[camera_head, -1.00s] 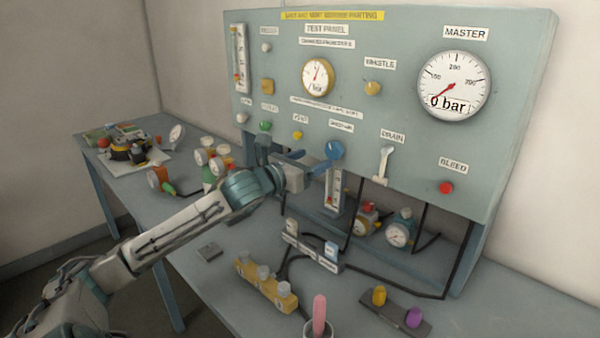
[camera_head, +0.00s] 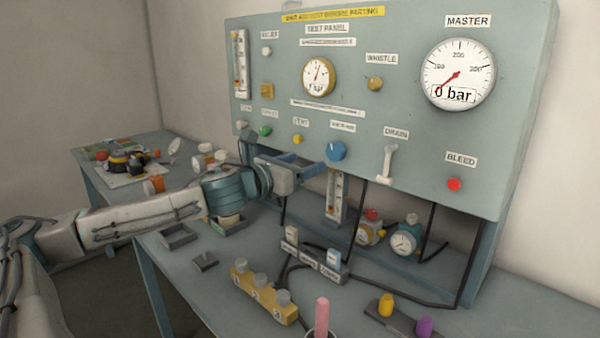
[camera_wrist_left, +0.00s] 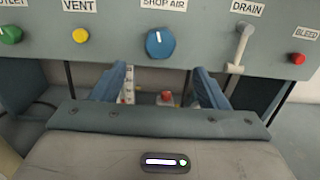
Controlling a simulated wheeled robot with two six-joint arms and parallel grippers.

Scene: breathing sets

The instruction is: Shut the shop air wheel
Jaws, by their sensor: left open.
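The shop air wheel is a round blue knob (camera_head: 336,151) on the lower part of the grey test panel, under a SHOP AIR label (camera_wrist_left: 163,4). In the left wrist view the blue wheel (camera_wrist_left: 160,43) shows a short white mark near its top, pointing upward. My left gripper (camera_head: 318,168) is in front of the panel, just left of and slightly below the wheel. In the wrist view its two blue fingers (camera_wrist_left: 160,85) are spread apart with nothing between them, and the wheel lies ahead, beyond the fingertips. My right gripper is not in view.
The white drain lever (camera_head: 388,162) and red bleed button (camera_head: 454,184) are to the wheel's right; the yellow vent knob (camera_head: 298,139) is to its left. Black hoses (camera_head: 357,215) hang below the panel. A yellow block (camera_head: 262,296) stands on the bench.

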